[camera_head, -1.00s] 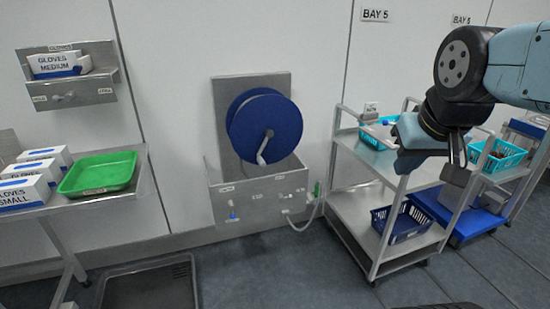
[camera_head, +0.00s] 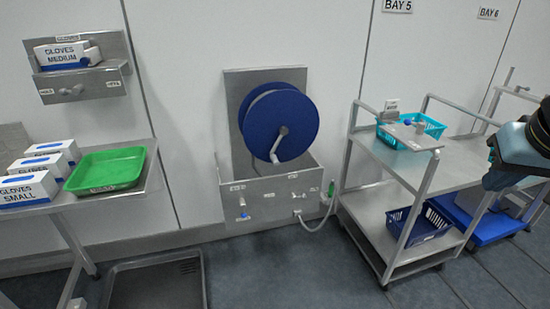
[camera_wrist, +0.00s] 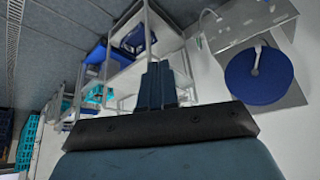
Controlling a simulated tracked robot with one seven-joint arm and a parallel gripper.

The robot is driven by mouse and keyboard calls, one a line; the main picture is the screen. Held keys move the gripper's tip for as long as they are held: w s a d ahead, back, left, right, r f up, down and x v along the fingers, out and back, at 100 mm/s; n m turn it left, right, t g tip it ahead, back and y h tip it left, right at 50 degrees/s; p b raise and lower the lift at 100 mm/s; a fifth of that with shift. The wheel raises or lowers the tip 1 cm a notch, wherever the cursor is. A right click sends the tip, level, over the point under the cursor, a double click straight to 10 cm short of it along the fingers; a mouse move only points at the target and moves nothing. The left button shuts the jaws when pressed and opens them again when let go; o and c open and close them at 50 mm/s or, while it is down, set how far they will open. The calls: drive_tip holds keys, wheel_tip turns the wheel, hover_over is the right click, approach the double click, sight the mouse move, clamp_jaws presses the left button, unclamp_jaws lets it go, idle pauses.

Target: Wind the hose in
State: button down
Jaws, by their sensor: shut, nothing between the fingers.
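The blue hose reel (camera_head: 262,115) is mounted on a grey metal wall panel, with its pale crank handle (camera_head: 280,146) pointing down on the front. A short white hose (camera_head: 318,226) loops below the steel box (camera_head: 285,192) under the reel, near a green nozzle-like piece (camera_head: 330,190). The reel also shows in the wrist view (camera_wrist: 262,85), tilted at upper right. My gripper (camera_wrist: 156,84) is shut and empty, apart from the reel. In the head view my arm is at the right edge, and the fingertips are not clearly visible.
A steel trolley (camera_head: 400,160) with a teal basket (camera_head: 425,125) and a blue basket (camera_head: 425,224) stands right of the reel. A table with glove boxes (camera_head: 25,188) and a green tray (camera_head: 106,168) is at left. A floor tray (camera_head: 155,285) lies lower left.

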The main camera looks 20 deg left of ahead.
drive_tip(key=w+a+n+g, duration=0.1)
drive_tip(key=w+a, duration=0.4)
drive_tip(key=w, duration=0.7)
drive_tip(key=w+a+n, duration=0.1)
drive_tip(key=w+a, duration=0.5)
drive_tip(key=w, duration=0.6)
drive_tip(key=w+a+f+n, duration=0.1)
drive_tip(key=w+a+f, duration=0.2)
drive_tip(key=w+a, duration=0.4)
drive_tip(key=w+a+f+n, duration=0.1)
drive_tip(key=w+a+f, duration=0.3)
drive_tip(key=a, duration=0.4)
drive_tip(key=w+a+f+n+t, duration=0.1)
drive_tip(key=a+f, duration=0.5)
drive_tip(key=a, duration=0.3)
drive_tip(key=w+a+f+n+h, duration=0.1)
drive_tip(key=a+f, duration=0.4)
drive_tip(key=a, duration=0.5)
drive_tip(key=w+a+f+n+t, duration=0.1)
drive_tip(key=a+f, duration=0.5)
drive_tip(key=a, duration=0.3)
drive_tip(key=d+x, duration=0.2)
drive_tip(key=x, duration=1)
drive_tip(key=shift+w+r, duration=0.3)
drive_tip(key=shift+w, duration=0.15)
